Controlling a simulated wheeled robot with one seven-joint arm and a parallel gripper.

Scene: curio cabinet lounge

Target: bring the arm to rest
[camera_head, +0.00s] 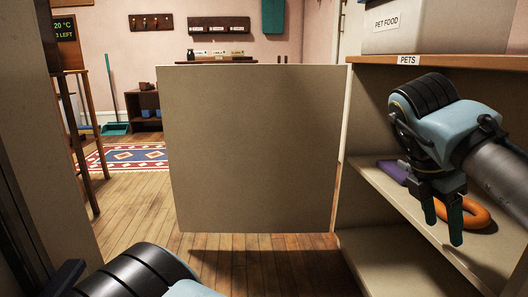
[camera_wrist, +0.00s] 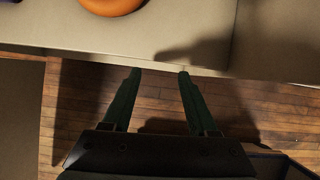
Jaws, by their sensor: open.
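My gripper (camera_head: 442,222) is at the right in the head view, in front of the shelf unit. Its green fingers point down and stand apart with nothing between them. In the wrist view the two fingers (camera_wrist: 157,75) are spread, with the shelf edge and wooden floor beyond the tips. My arm reaches in from the right edge of the head view.
An orange ring (camera_head: 470,213) and a purple item (camera_head: 392,170) lie on the middle shelf (camera_head: 365,180) beside my gripper. A pet food box (camera_head: 405,40) stands on top. A cabinet door panel (camera_head: 250,150) stands open at centre. Floor (camera_head: 135,205) left of it is clear.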

